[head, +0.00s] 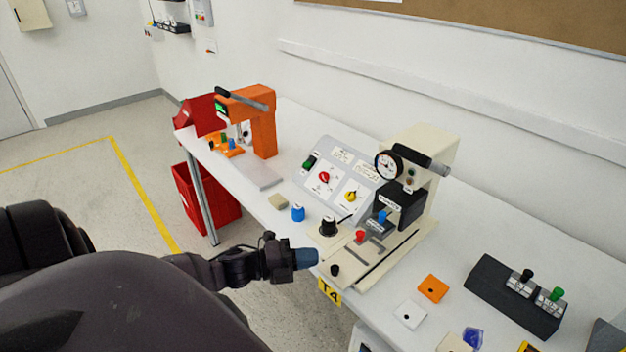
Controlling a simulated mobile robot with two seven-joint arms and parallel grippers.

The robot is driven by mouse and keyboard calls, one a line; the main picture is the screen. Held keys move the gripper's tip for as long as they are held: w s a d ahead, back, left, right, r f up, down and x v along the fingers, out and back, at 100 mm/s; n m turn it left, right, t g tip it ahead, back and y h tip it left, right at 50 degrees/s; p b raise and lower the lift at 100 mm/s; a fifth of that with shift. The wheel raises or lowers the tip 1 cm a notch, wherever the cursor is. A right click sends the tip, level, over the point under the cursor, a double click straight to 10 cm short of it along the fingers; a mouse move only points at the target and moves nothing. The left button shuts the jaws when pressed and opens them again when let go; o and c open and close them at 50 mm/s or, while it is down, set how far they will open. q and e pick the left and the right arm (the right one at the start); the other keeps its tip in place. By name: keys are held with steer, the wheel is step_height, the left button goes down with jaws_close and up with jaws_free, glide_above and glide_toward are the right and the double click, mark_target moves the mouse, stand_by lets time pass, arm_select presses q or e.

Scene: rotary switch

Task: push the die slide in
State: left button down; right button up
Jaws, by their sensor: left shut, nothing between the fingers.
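A cream press (421,150) with a round gauge stands on the white table. Its flat base reaches to the table's front edge and carries the die slide (374,249), a light plate with dark slots lying in front of the press head. A red knob (361,236) and a blue block (377,221) sit by the slide's inner end. A small black knob (335,270) is at the front end of the base. My left gripper (312,258) is shut and empty, its blue-grey fingertips just left of that black knob. I cannot tell if they touch the base. My right gripper is out of view.
A grey control panel (337,177) with red and yellow knobs stands left of the press. A larger black knob (328,226) and a blue knob (298,212) are nearby. Orange (432,288) and white (409,314) plates lie right of the base, before a black switch block (513,296).

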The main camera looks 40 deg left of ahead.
mark_target(361, 232)
arm_select(q)
steer(key=x, duration=0.6)
steer(key=shift+w+d, duration=0.15)
steer(key=shift+w, duration=0.05)
steer(key=w, duration=0.3)
steer(key=shift+w+p, duration=0.1)
steer(key=shift+p, duration=0.25)
steer(key=shift+w, duration=0.7)
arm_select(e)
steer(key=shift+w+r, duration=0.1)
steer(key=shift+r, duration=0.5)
arm_select(q)
steer(key=w+b, duration=0.1)
steer(key=w, duration=0.2)
steer(key=shift+w+f, duration=0.15)
steer(key=shift+w, duration=0.6)
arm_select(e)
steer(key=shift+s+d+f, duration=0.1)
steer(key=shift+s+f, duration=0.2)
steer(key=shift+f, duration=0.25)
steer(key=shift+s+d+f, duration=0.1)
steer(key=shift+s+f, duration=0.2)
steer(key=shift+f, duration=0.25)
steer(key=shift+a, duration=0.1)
